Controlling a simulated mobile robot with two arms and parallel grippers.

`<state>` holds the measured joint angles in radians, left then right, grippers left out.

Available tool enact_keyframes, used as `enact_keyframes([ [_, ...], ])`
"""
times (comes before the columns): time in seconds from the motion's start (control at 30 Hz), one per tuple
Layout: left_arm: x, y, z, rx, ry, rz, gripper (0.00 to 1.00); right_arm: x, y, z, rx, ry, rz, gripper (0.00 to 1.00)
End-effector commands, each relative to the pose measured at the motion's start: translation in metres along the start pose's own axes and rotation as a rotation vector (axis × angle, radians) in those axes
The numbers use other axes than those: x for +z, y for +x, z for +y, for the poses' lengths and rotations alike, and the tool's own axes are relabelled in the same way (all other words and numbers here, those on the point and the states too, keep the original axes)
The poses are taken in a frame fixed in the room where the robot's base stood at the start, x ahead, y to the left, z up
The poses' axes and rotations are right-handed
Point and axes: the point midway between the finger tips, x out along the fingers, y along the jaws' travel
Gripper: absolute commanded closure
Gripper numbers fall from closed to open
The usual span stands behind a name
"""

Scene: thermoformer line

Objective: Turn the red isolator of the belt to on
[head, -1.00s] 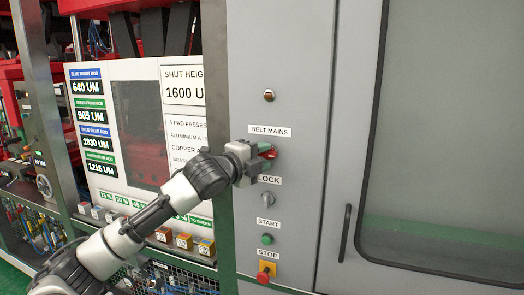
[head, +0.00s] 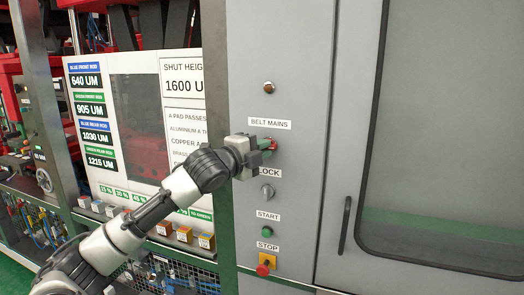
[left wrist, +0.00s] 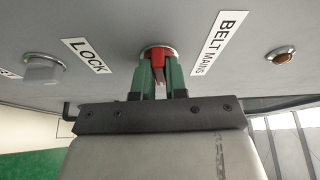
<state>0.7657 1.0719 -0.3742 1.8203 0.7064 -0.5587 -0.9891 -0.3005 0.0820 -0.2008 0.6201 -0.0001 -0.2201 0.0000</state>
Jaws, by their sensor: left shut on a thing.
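The red isolator (head: 274,144) sits on the grey panel just under the BELT MAINS label (head: 270,124). In the left wrist view the isolator (left wrist: 157,54) shows as a red grip on a round base. My left gripper (head: 267,145) reaches it from the left, and its green fingers are shut on the red grip, one on each side. The gripper's fingers also show in the left wrist view (left wrist: 160,72). The fingers hide part of the grip, and I cannot read its on or off position. My right gripper is not in view.
An amber lamp (head: 269,87) is above the label. Below are the LOCK switch (head: 267,191), the green START button (head: 266,232) and the red STOP button (head: 263,270). A cabinet door with a handle (head: 345,224) is at the right.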

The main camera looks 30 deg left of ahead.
Motion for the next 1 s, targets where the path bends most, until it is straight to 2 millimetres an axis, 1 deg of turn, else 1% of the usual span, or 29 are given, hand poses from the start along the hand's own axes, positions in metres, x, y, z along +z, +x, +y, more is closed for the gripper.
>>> enact_keyframes([
  [0.03, 0.0, 0.0, 0.003, -0.01, -0.024, 0.001, 1.0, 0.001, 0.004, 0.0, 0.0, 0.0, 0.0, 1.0],
  [0.2, 0.0, 0.0, 0.006, -0.057, -0.141, 0.001, 1.0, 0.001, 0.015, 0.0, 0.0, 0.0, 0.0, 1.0],
  [0.6, -0.002, 0.001, 0.009, -0.202, -0.493, 0.002, 1.0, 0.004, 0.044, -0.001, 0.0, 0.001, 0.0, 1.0],
  [1.0, -0.003, 0.002, 0.009, -0.346, -0.847, 0.002, 1.0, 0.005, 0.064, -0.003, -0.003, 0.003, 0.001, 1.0],
])
